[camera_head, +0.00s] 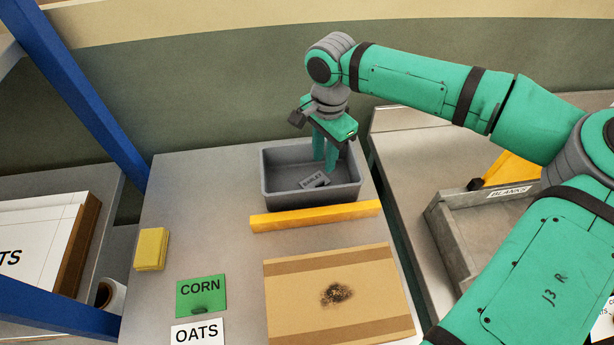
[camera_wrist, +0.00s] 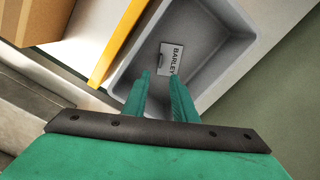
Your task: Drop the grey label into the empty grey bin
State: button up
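The grey label (camera_head: 314,180), reading BARLEY, lies inside the grey bin (camera_head: 284,202), seemingly on its floor. It also shows in the wrist view (camera_wrist: 171,58), with a small dark tab near one edge. The bin holds nothing else that I can see. My gripper (camera_head: 325,168) points down into the bin, just behind and right of the label in the head view. In the wrist view its two green fingers (camera_wrist: 160,76) stand apart with an empty gap between them. The label shows beyond the fingertips; whether one touches its edge I cannot tell.
A yellow bar (camera_head: 315,217) lies in front of the bin, then a cardboard box (camera_head: 338,275) with a dark smudge. A green CORN label (camera_head: 201,296), white OATS label (camera_head: 196,332) and yellow block (camera_head: 151,249) sit left. A grey BLANKS tray (camera_head: 470,225) stands right.

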jog(key=shift+r, duration=0.1)
notch_tip(320, 180, up, 11)
dwell(0.6)
jog(key=shift+f, duration=0.2)
